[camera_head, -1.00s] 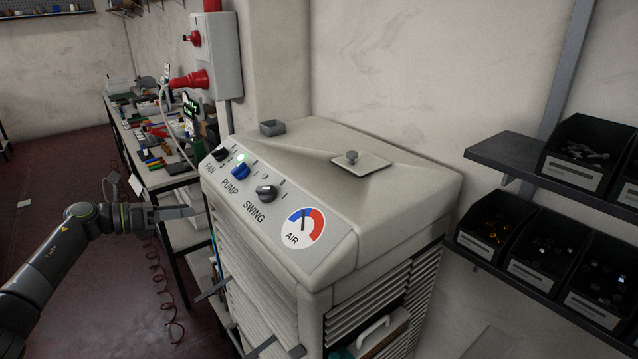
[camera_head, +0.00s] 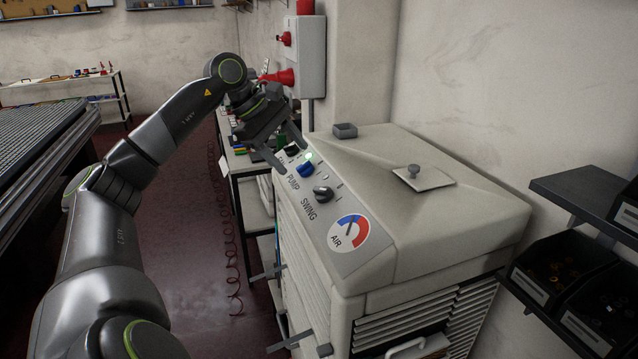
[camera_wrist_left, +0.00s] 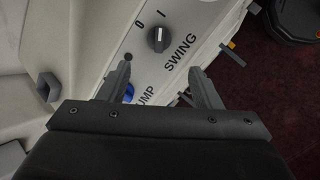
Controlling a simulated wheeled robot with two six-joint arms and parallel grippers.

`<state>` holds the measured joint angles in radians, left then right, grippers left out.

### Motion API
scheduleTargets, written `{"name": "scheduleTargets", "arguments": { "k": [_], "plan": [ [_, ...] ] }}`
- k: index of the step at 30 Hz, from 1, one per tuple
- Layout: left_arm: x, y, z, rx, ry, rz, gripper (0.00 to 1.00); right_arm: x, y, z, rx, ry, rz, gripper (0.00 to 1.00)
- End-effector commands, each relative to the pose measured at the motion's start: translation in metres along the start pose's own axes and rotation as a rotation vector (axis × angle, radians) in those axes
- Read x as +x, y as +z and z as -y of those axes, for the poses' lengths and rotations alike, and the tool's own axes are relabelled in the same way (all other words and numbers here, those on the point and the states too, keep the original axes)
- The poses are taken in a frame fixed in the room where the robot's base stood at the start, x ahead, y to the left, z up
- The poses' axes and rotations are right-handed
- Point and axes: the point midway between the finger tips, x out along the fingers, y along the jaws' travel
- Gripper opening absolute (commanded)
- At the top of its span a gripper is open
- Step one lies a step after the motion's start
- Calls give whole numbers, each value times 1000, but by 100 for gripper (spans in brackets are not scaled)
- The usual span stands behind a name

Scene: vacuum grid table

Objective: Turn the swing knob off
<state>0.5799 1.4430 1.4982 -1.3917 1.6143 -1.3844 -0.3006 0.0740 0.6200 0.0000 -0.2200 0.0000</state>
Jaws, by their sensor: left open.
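The swing knob (camera_head: 323,194) is a dark knob above the SWING label on the sloped panel of a beige air cooler (camera_head: 420,215). In the left wrist view the swing knob (camera_wrist_left: 158,39) shows beyond the fingertips, with 0 and I marks beside it. My left gripper (camera_head: 286,156) is open and empty near the fan and pump end of the panel. In the left wrist view its fingers (camera_wrist_left: 163,75) are apart and short of the swing knob. The blue pump knob (camera_head: 305,168) is partly hidden by a finger in the wrist view. My right gripper is not in view.
A green light (camera_head: 308,156) glows by the pump knob. A red and grey electrical box (camera_head: 312,55) hangs on the wall behind. Shelves with black bins (camera_head: 545,275) stand at the right. A cluttered bench (camera_head: 240,165) is behind my left gripper.

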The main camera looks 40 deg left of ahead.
Motion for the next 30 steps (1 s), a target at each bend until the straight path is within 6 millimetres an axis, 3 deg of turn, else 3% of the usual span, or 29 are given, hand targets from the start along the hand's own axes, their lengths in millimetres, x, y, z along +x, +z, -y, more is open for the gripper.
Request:
{"name": "scheduleTargets", "arguments": {
  "k": [6,15,21,30],
  "plan": [
    [45,3,-1,-2,-3,7,58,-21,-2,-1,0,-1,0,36],
    [92,2,-1,-3,0,5,58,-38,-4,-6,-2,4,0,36],
    [107,1,-1,-3,1,3,58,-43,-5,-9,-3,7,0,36],
    [111,0,0,-2,2,2,58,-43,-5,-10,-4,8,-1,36]
  ]
}}
